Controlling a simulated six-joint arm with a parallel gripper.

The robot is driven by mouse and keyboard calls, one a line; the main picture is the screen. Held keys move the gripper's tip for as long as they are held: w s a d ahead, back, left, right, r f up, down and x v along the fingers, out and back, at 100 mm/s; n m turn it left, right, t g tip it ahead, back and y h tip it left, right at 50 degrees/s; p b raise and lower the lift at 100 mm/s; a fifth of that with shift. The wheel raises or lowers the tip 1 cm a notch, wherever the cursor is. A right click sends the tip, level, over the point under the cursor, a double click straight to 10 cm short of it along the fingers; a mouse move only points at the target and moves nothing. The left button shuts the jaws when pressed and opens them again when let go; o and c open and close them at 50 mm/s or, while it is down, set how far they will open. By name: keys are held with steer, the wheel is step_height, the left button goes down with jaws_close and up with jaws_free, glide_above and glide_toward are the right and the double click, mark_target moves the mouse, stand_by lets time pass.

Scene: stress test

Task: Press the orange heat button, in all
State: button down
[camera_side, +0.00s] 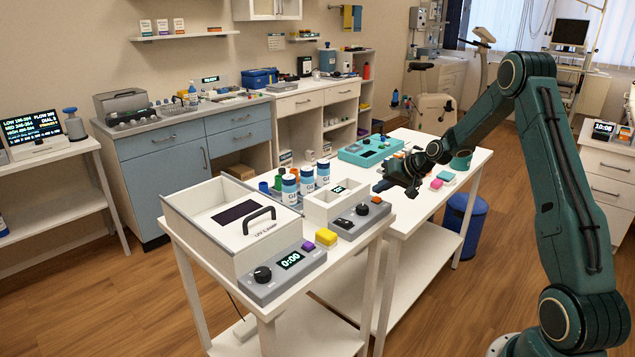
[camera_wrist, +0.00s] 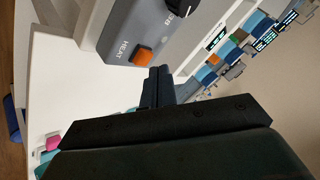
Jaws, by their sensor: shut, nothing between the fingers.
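The orange heat button (camera_wrist: 143,55) is in the upper middle of the wrist view, on a grey panel (camera_wrist: 120,40) beside the word HEAT. In the side view the small orange button (camera_side: 376,200) sits at the right end of the grey panel, beside a black knob (camera_side: 362,209). My gripper (camera_wrist: 159,70) is shut and empty, its fingertips just right of and below the button in the wrist view. In the side view my gripper (camera_side: 383,186) is close above that end of the panel. I cannot tell whether it touches.
White bottles (camera_side: 290,188) stand behind. A teal device (camera_side: 370,150) and coloured blocks (camera_side: 445,177) lie on the adjoining table.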

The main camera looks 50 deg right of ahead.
steer(key=shift+f, duration=0.8)
stand_by(1.0)
steer(key=shift+r, duration=0.15)
stand_by(0.3)
steer(key=shift+r, duration=0.7)
steer(key=shift+r, duration=0.1)
step_height(320, 180, up, 5)
steer(key=shift+f, duration=0.1)
stand_by(0.6)
stand_by(0.6)
